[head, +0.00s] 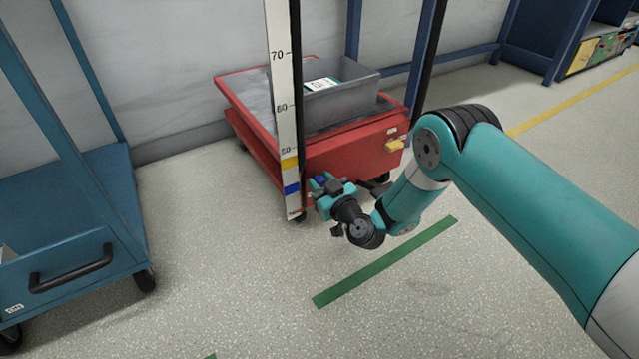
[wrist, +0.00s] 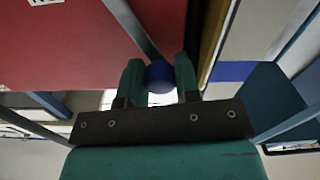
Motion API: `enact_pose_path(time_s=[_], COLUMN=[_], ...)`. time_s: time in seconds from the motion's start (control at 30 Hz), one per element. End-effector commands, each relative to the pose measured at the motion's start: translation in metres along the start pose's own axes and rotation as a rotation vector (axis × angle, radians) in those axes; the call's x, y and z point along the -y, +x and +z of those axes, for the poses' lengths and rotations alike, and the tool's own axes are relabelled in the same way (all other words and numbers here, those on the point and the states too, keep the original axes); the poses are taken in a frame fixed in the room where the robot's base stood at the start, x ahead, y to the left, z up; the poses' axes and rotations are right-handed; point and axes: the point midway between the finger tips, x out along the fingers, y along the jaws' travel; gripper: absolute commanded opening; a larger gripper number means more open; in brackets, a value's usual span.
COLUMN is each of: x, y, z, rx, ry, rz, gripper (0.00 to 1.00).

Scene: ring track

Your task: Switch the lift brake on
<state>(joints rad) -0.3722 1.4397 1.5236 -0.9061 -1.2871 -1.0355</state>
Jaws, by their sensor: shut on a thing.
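My gripper (head: 326,190) is beside the near front corner of the red lift cart (head: 345,157), low down by the scale post. In the wrist view its two teal fingers (wrist: 158,80) are shut on a dark blue round knob (wrist: 159,72). A dark bar runs up and left from behind the knob; I cannot tell whether they are joined. A small yellow part (head: 395,145) sits on the cart's front face at the right, apart from my gripper. No label in view tells which part is the brake.
The scale post (head: 284,95), with yellow and blue bands, stands just left of my gripper. A grey bin (head: 345,100) sits on the cart top. A blue drawer cart (head: 70,250) stands at left. Floor is clear around the green line (head: 385,262).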

Motion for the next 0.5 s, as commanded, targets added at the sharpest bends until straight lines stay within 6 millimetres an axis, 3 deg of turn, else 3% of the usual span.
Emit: enact_pose_path(time_s=[0.5], x=[-0.036], y=[-0.001], z=[-0.005], rx=[0.001], ry=[0.415], rz=[0.002], gripper=[0.0])
